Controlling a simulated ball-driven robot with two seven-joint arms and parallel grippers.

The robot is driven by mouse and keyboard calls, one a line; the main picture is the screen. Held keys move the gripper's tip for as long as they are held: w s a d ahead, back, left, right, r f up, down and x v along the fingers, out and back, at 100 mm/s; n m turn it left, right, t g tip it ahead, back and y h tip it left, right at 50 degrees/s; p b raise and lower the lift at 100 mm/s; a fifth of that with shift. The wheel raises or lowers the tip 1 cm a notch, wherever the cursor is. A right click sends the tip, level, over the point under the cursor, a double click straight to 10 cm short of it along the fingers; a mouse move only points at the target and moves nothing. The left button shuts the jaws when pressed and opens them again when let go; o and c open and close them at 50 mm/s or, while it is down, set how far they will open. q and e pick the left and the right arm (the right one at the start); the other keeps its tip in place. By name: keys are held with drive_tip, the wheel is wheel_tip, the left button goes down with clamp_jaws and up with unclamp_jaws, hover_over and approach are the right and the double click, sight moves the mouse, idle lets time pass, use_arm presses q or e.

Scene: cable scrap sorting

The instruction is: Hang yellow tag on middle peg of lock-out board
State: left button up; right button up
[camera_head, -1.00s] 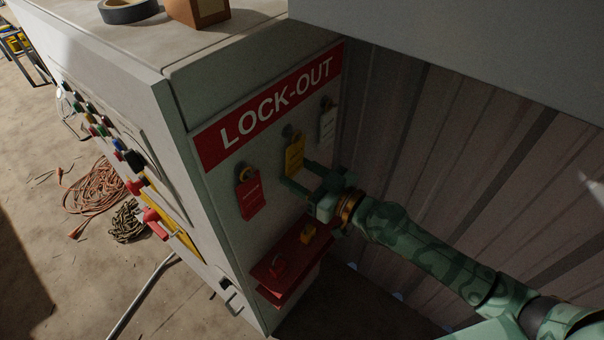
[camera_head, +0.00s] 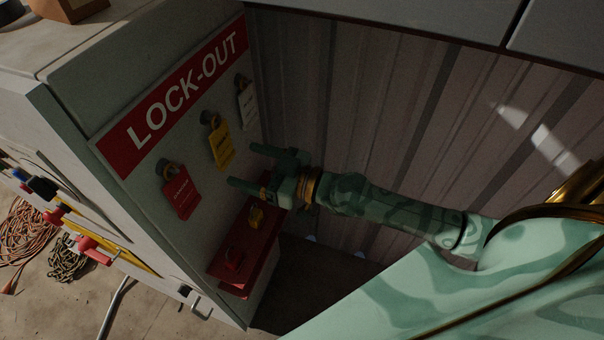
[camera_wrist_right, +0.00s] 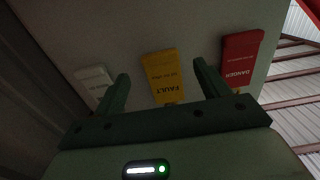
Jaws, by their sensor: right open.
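The yellow tag (camera_head: 222,146) hangs on the middle peg (camera_head: 209,118) of the lock-out board (camera_head: 205,190), between a red tag (camera_head: 182,193) and a white tag (camera_head: 248,107). My right gripper (camera_head: 240,166) is open and empty, just below and to the right of the yellow tag, apart from it in the head view. In the right wrist view the yellow tag (camera_wrist_right: 163,78) shows upside down between the two spread fingers (camera_wrist_right: 162,82), with the red tag (camera_wrist_right: 240,60) to the right and the white tag (camera_wrist_right: 95,82) to the left. My left gripper is out of view.
A corrugated wall (camera_head: 330,100) stands to the right. Cables (camera_head: 25,235) and a chain (camera_head: 68,262) lie on the floor at left.

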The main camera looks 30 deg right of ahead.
drive_tip(key=b+v, duration=0.8)
drive_tip(key=v, duration=0.3)
drive_tip(key=shift+s+d, duration=0.3)
